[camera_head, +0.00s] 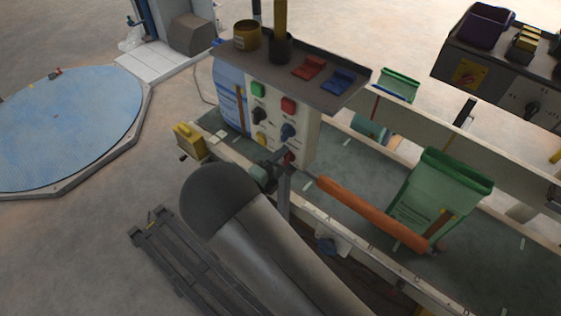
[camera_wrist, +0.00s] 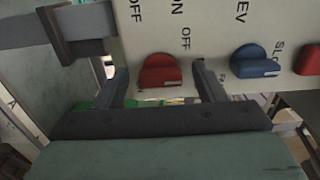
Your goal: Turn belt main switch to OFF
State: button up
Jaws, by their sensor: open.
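A red knob (camera_wrist: 160,72) sits on the pale control panel (camera_wrist: 215,15) in the wrist view. The words ON and OFF stand near it, partly cut off. Which way the knob is set is not clear, and no full name of the switch is readable. My gripper (camera_wrist: 158,80) is open, with one finger on each side of the red knob. Whether the fingers touch it is not clear. In the head view my gripper (camera_head: 279,166) is at the panel's lower part, partly covering the red knob (camera_head: 289,157).
A blue knob (camera_wrist: 257,60) is close to my gripper's right finger. The panel also carries a green button (camera_head: 258,90), a red button (camera_head: 289,104) and a black knob (camera_head: 258,117). An orange roller (camera_head: 370,212) and a green sack (camera_head: 440,195) are to the right.

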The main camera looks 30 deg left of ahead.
jog(key=s+a+b, duration=0.2)
jog(key=s+b, duration=0.2)
jog(key=s, duration=1.3)
jog(key=shift+s, duration=0.15)
jog(key=w+d+r+m+g+h, duration=0.45)
jog(key=w+d+m, duration=0.25)
jog(key=d+m, duration=0.4)
jog(key=w+d+r+m+g+h, duration=0.3)
jog(key=w+d+m+g, duration=0.4)
jog(key=d, duration=0.6)
jog(key=s+d+r+m+g+y, duration=0.1)
jog(key=s+d+m+y, duration=0.2)
jog(key=d+m, duration=0.4)
jog(key=s+d+r+m+g+y, duration=0.2)
jog(key=d+m, duration=0.6)
jog(key=m, duration=0.8)
jog(key=s+d+r+m+g+y, duration=0.1)
jog(key=s+d+m+y, duration=0.3)
jog(key=d+m, duration=0.4)
jog(key=s+m+g, duration=0.1)
jog(key=m, duration=0.2)
jog(key=shift+s+r+m+y, duration=0.25)
jog(key=shift+r+m+y, duration=0.1)
jog(key=shift+m, duration=0.05)
